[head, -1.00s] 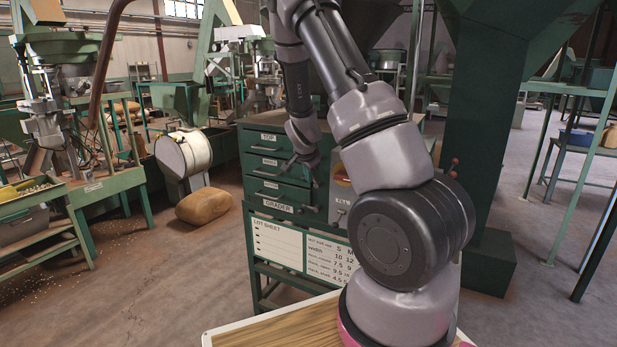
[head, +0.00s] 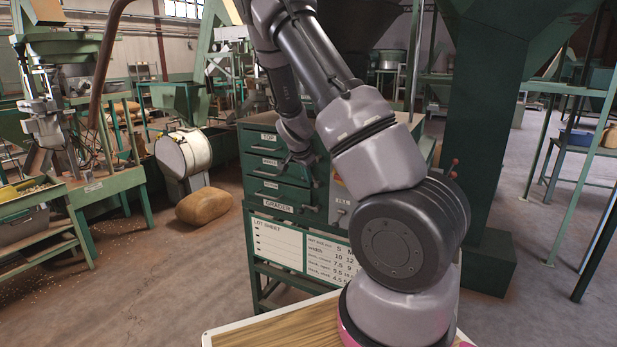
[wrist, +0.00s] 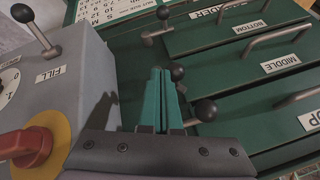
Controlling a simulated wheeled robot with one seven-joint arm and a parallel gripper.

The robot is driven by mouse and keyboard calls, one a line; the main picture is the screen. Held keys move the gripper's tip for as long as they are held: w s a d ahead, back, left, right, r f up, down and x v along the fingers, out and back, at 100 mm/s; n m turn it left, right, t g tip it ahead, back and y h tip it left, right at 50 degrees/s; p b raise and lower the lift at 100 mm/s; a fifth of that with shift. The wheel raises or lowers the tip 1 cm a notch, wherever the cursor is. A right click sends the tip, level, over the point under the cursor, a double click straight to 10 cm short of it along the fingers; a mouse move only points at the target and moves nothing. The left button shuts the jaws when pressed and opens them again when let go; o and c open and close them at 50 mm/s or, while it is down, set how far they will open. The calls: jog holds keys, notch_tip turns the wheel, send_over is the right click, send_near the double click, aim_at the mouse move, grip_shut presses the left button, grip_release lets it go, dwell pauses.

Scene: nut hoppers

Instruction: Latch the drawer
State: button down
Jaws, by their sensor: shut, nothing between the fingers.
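The green drawer cabinet (head: 262,231) stands ahead in the head view. In the wrist view its fronts show turned, labelled TOP, MIDDLE (wrist: 281,64) and BOTTOM (wrist: 249,27). Levers with black ball knobs sit along the drawers' edge: one knob (wrist: 163,12) near the bottom drawer, a second (wrist: 178,72) just right of my fingertips, and a third (wrist: 206,109) right of my fingers. My gripper (wrist: 161,72) has its teal fingers together, with nothing between them. I cannot tell whether the fingers touch the second knob. The gripper's tips are hard to make out in the head view.
A grey control box with a FILL lever (wrist: 38,30) and a red knob (wrist: 22,142) on a yellow ring is close at left in the wrist view. A lot sheet board (head: 277,243) hangs below the drawers. A sack (head: 203,206) lies on the floor left of the cabinet.

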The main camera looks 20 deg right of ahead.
jog(key=shift+w+a+g, duration=0.15)
jog(key=shift+g, duration=0.25)
jog(key=shift+w+a+f+n+g+h, duration=0.5)
jog(key=shift+w+a+f+g+h, duration=0.2)
jog(key=shift+w+g+h, duration=0.3)
jog(key=shift+w+a+f+n+g+h, duration=0.5)
jog(key=shift+w+a+f+g+h, duration=0.25)
jog(key=shift+g+h, duration=0.35)
jog(key=shift+w, duration=0.1)
jog(key=shift+r, duration=0.1)
jog(key=v, duration=1)
jog(key=shift+a+r, duration=0.2)
jog(key=shift+r, duration=0.05)
